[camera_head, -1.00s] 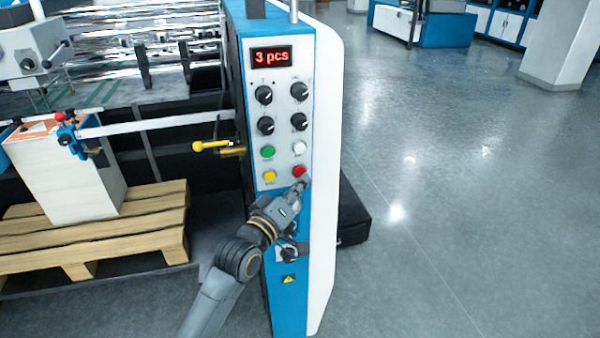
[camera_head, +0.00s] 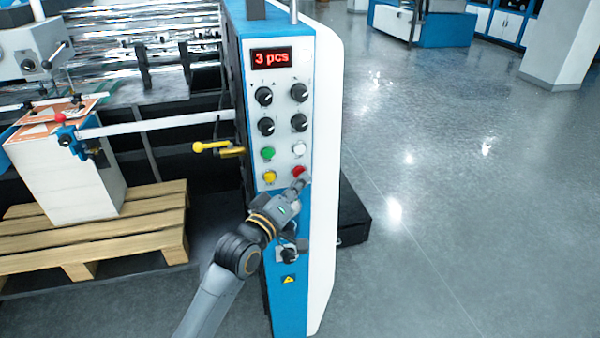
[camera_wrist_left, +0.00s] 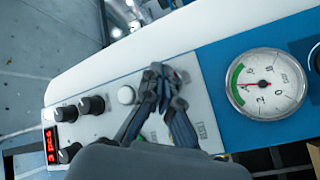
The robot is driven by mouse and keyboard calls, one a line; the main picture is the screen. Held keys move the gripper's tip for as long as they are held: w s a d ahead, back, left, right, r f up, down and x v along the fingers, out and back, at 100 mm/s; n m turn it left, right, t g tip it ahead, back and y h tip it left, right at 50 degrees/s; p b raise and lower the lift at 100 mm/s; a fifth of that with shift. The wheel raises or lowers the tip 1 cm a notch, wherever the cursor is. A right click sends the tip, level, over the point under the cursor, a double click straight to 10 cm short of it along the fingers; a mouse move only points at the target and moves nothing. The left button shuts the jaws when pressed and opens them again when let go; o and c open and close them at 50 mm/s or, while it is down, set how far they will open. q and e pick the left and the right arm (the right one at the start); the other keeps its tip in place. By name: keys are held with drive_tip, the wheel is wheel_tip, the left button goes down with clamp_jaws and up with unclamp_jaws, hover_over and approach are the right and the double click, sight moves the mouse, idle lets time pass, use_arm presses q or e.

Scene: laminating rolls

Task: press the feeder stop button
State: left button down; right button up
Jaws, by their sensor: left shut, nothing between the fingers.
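The red button (camera_head: 299,171) sits at the lower right of the control panel (camera_head: 283,150). The green button (camera_head: 268,153), white button (camera_head: 299,149) and yellow button (camera_head: 270,177) are around it. Their labels are too small to read. My left gripper (camera_head: 301,183) is shut and empty, its tips at the lower edge of the red button; I cannot tell whether they touch. In the left wrist view the shut fingers (camera_wrist_left: 162,74) are over the panel beside the white button (camera_wrist_left: 127,95), and the red button is hidden behind them. My right gripper is out of view.
Black knobs (camera_head: 264,95) and a red "3 pcs" display (camera_head: 271,58) are above the buttons. A round gauge (camera_wrist_left: 266,84) shows in the wrist view. A yellow-tipped lever (camera_head: 212,147) sticks out left. A paper stack (camera_head: 70,185) stands on a pallet (camera_head: 100,240).

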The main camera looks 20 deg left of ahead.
use_arm(q)
drive_tip(key=shift+w+a, duration=0.25)
drive_tip(key=shift+w, duration=0.1)
idle(0.7)
idle(0.4)
drive_tip(key=shift+s+d+p, duration=0.45)
drive_tip(key=shift+s+p, duration=0.05)
drive_tip(key=shift+s, duration=0.25)
drive_tip(key=s+d+p, duration=0.1)
drive_tip(key=s, duration=0.1)
drive_tip(key=s+d+p, duration=0.1)
drive_tip(key=s, duration=0.1)
drive_tip(key=shift+d, duration=0.4)
